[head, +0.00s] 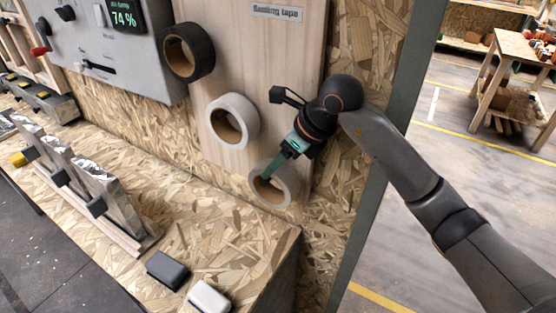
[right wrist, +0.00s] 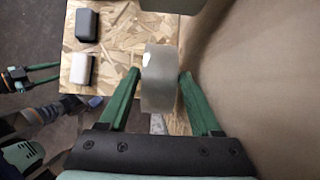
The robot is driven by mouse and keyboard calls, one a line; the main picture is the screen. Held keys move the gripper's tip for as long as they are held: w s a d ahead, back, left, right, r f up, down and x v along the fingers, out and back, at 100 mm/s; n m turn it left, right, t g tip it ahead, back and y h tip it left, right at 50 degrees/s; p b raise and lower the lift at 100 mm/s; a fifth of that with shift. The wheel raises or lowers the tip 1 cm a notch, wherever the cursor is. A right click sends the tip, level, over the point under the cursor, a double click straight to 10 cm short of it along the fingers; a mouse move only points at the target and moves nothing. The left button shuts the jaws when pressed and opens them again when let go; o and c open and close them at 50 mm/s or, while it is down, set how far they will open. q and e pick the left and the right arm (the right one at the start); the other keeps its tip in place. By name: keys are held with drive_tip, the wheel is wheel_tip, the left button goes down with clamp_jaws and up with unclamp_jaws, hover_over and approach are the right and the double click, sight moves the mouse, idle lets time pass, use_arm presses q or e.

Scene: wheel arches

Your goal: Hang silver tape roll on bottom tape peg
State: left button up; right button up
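A pale silver-grey tape roll (head: 271,184) is at the bottom of the wooden tape board, below a whitish roll. My right gripper (head: 266,178) reaches down to it from the upper right, one green finger across its front face. In the right wrist view, the silver roll (right wrist: 160,95) is edge-on between both fingertips (right wrist: 160,74), which appear to touch its two sides. The bottom peg is hidden, so I cannot tell whether the roll is around it. My left gripper (right wrist: 45,74) is at the left edge of the right wrist view, fingers apart and empty.
A black roll (head: 188,51) and a whitish roll (head: 233,120) hang higher on the wooden board (head: 262,60). A dark block (head: 167,270) and a white block (head: 208,297) lie on the chipboard bench (head: 215,255). A slotted rack (head: 95,195) stands left.

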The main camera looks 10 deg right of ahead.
drive_tip(key=o, duration=0.4)
drive_tip(key=shift+s, duration=0.1)
drive_tip(key=shift+r, duration=0.1)
